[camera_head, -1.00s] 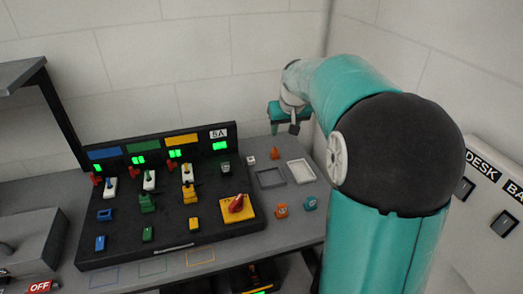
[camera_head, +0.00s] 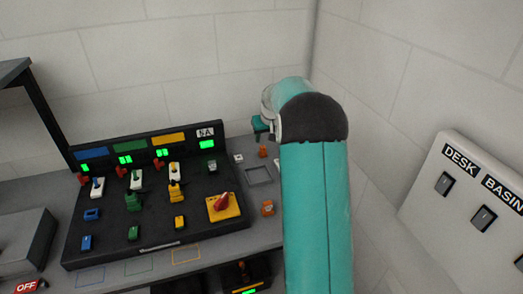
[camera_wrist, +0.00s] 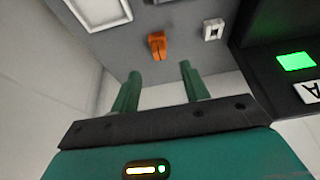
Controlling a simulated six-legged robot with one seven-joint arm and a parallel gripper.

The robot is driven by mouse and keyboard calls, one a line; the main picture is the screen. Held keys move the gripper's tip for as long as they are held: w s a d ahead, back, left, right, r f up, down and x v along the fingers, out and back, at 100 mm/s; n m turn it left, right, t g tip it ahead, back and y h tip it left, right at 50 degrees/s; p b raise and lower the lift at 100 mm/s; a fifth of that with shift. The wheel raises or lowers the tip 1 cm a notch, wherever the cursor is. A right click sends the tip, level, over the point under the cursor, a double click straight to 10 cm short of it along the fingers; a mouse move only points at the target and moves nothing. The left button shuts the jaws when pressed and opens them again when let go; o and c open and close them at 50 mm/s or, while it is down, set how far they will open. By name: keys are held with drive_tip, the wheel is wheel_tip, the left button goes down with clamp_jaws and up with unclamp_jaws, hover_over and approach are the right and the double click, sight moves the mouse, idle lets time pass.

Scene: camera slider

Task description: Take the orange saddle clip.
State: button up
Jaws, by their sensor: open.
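A small orange clip (camera_wrist: 157,45) with a notched, two-legged shape sits on the grey bench in the wrist view. In the head view the small orange clip (camera_head: 262,152) is at the back of the bench, just right of the control board. My gripper (camera_wrist: 160,70) is open and empty, with its two green fingers apart. The clip appears between and beyond the fingertips, not held; the exact distance is unclear. In the head view my gripper (camera_head: 261,126) is partly hidden by my arm, above and behind the clip.
A small white block (camera_wrist: 213,31) is beside the clip. A white tray frame (camera_wrist: 100,10) and a grey frame (camera_head: 259,175) are nearby. The black board (camera_head: 150,205) with levers and switches is left. Another orange piece (camera_head: 267,208) is nearer the front. Walls are close behind and right.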

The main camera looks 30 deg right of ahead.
sight(263, 148)
drive_tip(key=x, duration=0.8)
drive_tip(key=shift+f, duration=0.1)
drive_tip(key=shift+c, duration=0.3)
clamp_jaws()
